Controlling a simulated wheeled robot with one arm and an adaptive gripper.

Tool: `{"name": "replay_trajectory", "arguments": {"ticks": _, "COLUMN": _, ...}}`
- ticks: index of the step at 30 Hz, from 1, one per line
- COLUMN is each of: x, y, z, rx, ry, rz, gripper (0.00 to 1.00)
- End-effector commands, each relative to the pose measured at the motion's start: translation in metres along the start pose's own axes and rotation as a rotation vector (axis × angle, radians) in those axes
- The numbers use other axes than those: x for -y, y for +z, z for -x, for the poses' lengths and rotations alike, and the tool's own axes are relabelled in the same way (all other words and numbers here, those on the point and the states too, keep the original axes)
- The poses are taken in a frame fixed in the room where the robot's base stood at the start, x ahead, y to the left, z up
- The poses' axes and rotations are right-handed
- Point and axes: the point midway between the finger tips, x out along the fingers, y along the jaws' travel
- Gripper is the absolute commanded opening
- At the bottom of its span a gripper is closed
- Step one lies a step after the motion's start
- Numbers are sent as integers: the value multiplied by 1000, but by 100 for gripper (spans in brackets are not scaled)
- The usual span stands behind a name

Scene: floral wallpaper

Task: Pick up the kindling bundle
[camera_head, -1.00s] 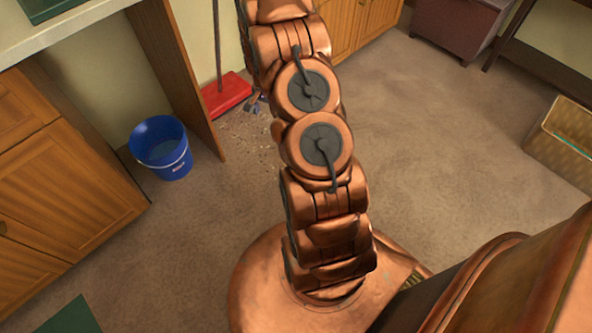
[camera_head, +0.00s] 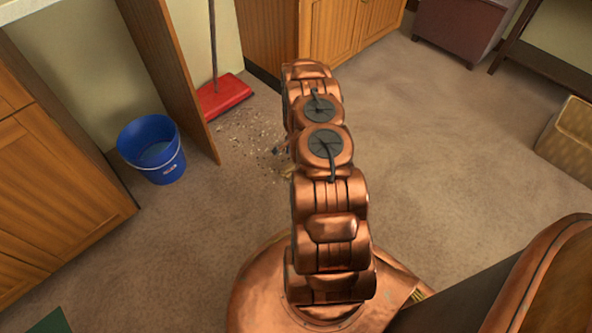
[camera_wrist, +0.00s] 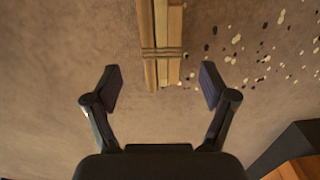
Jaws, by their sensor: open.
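The kindling bundle (camera_wrist: 149,37) is a set of pale wooden sticks tied with a cord, lying on the floor in the upper middle of the wrist view. Its near end points toward my gripper (camera_wrist: 161,87). My gripper is open and empty, its two dark fingers spread to either side of the line of the bundle, short of most of its length.
A blue bucket (camera_head: 151,151) stands by the left wooden cabinet (camera_head: 62,180). A wicker box (camera_head: 572,142) is at the right. The carpet right of my arm is clear.

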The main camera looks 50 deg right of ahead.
Motion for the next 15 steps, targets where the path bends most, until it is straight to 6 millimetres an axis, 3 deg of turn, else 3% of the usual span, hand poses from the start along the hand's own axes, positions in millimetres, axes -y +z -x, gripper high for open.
{"name": "replay_trajectory", "arguments": {"ticks": 10, "x": 0, "y": 1, "z": -26, "rx": 0, "ry": 0, "rz": 2, "gripper": 83}}
{"name": "replay_trajectory", "arguments": {"ticks": 15, "x": 1, "y": 2, "z": -50, "rx": 1, "ry": 1, "rz": 1, "gripper": 83}}
